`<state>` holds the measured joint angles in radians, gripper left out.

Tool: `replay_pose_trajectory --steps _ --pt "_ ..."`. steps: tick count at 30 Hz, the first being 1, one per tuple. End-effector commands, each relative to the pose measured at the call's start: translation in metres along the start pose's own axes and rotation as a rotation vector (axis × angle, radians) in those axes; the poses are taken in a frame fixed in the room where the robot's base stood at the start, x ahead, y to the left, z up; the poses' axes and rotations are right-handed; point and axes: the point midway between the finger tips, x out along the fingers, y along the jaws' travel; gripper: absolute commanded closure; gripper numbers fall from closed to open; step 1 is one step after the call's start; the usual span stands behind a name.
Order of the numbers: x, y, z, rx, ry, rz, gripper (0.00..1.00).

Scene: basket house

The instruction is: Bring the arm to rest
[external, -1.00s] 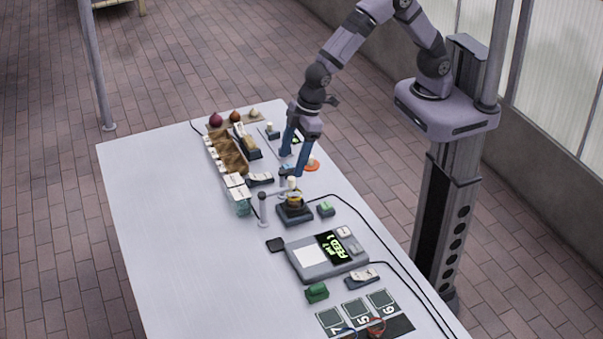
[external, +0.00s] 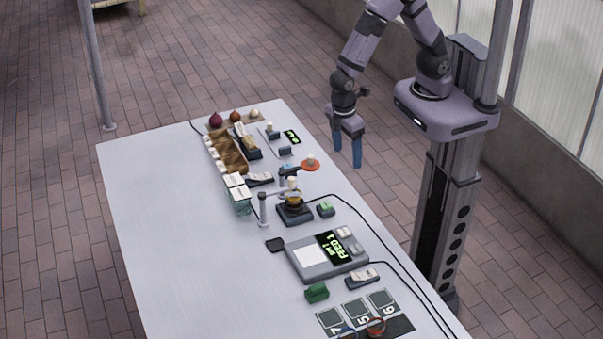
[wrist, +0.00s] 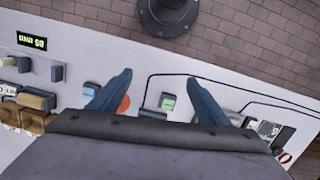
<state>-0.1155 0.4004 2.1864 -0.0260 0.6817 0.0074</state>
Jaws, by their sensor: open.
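My gripper (external: 347,150) hangs from my arm with its blue fingers pointing down, near the right edge of the white table (external: 160,230). Its fingers are apart and nothing shows between them. My gripper appears clear of the items on the table.
An orange disc (external: 311,165), a small stand with an amber top (external: 294,200) and a grey device with a green display (external: 325,255) stand on the table. A brown tray (external: 228,152) is at the far left. Black cables (external: 385,240) run along the right edge.

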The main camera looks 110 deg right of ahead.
Motion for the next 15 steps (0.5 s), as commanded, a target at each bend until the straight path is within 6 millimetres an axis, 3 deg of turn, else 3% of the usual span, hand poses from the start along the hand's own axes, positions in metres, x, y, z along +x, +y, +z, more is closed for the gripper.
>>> replay_pose_trajectory --steps 1,3,6,9,15 --pt "-0.004 0.001 0.03 0.007 -0.03 -0.006 0.3" --pt "-0.009 0.003 0.066 0.022 -0.059 -0.014 0.3" --pt "-0.018 0.005 0.097 0.049 -0.053 -0.022 0.3" --pt "-0.027 0.008 0.111 0.072 -0.017 -0.025 0.3" --pt "-0.051 0.016 0.101 0.105 0.092 -0.022 0.3"
